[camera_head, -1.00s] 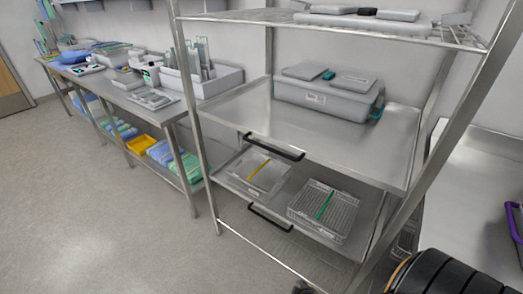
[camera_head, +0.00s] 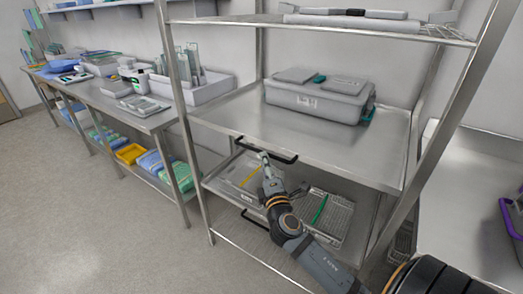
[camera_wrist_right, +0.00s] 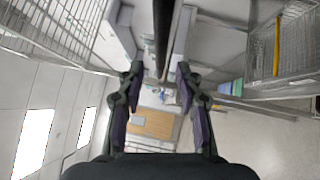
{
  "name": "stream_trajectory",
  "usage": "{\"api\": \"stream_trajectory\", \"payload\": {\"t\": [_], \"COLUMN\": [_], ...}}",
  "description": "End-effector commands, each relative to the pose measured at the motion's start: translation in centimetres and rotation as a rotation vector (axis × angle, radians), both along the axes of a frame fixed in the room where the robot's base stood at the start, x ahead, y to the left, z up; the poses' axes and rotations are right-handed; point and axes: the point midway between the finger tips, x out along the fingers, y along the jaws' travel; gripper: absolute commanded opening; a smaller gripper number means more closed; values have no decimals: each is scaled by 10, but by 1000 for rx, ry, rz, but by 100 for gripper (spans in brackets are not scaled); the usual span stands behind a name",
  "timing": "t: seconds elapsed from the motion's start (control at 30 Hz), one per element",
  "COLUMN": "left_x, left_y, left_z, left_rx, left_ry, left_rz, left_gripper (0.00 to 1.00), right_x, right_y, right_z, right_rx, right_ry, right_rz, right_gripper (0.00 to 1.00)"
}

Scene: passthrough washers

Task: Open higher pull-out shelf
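The higher pull-out shelf (camera_head: 235,118) is a flat steel surface in the rack, with a black bar handle (camera_head: 282,160) on its front edge. My right gripper (camera_head: 264,155) is at the left part of this handle, its arm reaching up from the lower right. In the right wrist view the gripper (camera_wrist_right: 159,78) is open, with the dark handle bar (camera_wrist_right: 162,35) running in between its fingertips. I cannot tell whether the fingers touch it. The lower pull-out shelf's handle (camera_head: 253,221) is partly hidden behind my right arm. My left gripper is not in view.
A grey lidded box (camera_head: 315,100) stands on the higher shelf. Wire baskets (camera_head: 326,214) sit on the lower shelf. Rack posts (camera_head: 185,130) stand at the sides, with a long steel table (camera_head: 150,122) to the left. The floor in front is clear.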

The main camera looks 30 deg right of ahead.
Motion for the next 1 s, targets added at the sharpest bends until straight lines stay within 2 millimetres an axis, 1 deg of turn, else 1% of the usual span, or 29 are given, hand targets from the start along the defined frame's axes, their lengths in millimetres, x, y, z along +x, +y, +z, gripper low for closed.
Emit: {"api": "stream_trajectory", "payload": {"t": [0.03,0.1,0.2,0.3,0.43,0.63,0.67,0.9,0.93,1.0], "left_x": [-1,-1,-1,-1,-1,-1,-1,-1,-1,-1], "left_y": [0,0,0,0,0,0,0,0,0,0], "left_z": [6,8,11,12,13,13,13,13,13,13], "left_rx": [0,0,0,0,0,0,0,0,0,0], "left_ry": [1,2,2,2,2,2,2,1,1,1], "left_rz": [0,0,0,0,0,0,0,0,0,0], "left_gripper": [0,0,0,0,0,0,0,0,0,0], "right_x": [11,24,39,49,54,55,55,54,54,54], "right_y": [-5,-10,-16,-20,-22,-22,-22,-22,-22,-22], "right_z": [6,7,8,8,8,7,7,7,7,7], "right_rx": [0,1,1,1,2,3,3,3,3,3], "right_ry": [-1,-1,-1,1,1,1,1,1,1,1], "right_rz": [-2,-1,-2,0,0,1,1,1,1,1], "right_gripper": [36,36,36,36,36,36,34,2,0,0]}}
